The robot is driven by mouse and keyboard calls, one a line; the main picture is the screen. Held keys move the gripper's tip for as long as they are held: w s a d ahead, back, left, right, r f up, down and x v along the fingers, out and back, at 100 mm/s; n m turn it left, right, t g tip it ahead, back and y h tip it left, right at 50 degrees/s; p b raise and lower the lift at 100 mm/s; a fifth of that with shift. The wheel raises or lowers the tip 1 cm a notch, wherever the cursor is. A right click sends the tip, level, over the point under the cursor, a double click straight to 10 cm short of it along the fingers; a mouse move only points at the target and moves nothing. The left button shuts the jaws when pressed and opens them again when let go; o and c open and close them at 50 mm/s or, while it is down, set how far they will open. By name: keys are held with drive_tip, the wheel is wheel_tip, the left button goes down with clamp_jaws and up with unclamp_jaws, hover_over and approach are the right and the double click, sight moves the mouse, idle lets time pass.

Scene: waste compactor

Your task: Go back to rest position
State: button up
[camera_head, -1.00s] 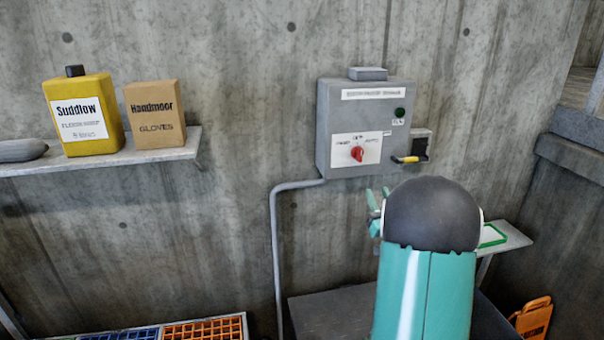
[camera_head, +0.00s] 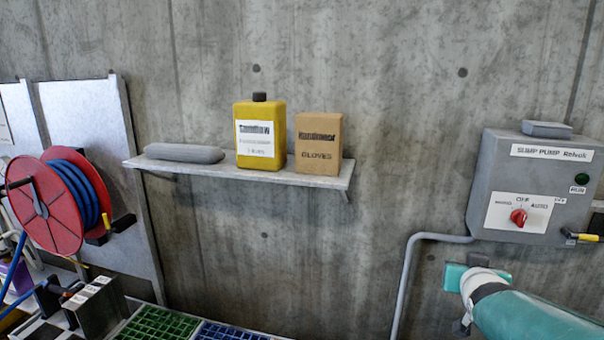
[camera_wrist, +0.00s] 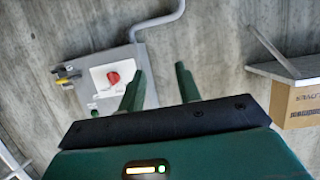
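My gripper (camera_wrist: 160,72) shows in the wrist view with its two dark green fingers apart and nothing between them. In the head view my teal arm reaches in from the lower right, with its end below the grey sump pump control box (camera_head: 484,200). The box hangs on the concrete wall and has a red knob (camera_head: 519,217) and a yellow-tipped lever (camera_head: 583,237) at its right. In the wrist view the box (camera_wrist: 97,82) and red knob (camera_wrist: 113,77) appear upside down beyond the fingers, with no visible contact.
A wall shelf (camera_head: 320,181) holds a grey rounded object (camera_head: 184,153), a yellow jug (camera_head: 259,137) and a gloves box (camera_head: 318,148). A grey pipe (camera_head: 408,270) runs down from the control box. A red hose reel (camera_head: 38,205) and crates (camera_head: 160,324) are at the left.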

drive_tip(key=s+a+f+n+g+y, duration=0.2)
drive_tip(key=s+a+g, duration=0.1)
drive_tip(key=s+a, duration=0.7)
drive_tip(key=s+a+f+n+g+y, duration=0.1)
drive_tip(key=s+a+g, duration=0.3)
drive_tip(key=s+a, duration=0.5)
drive_tip(key=s+f+y, duration=0.1)
drive_tip(key=s, duration=0.1)
drive_tip(key=shift+s+a+f+n+g+y, duration=0.2)
drive_tip(key=shift+s+a+n+g+y, duration=0.1)
drive_tip(key=shift+s+a+n+y, duration=0.1)
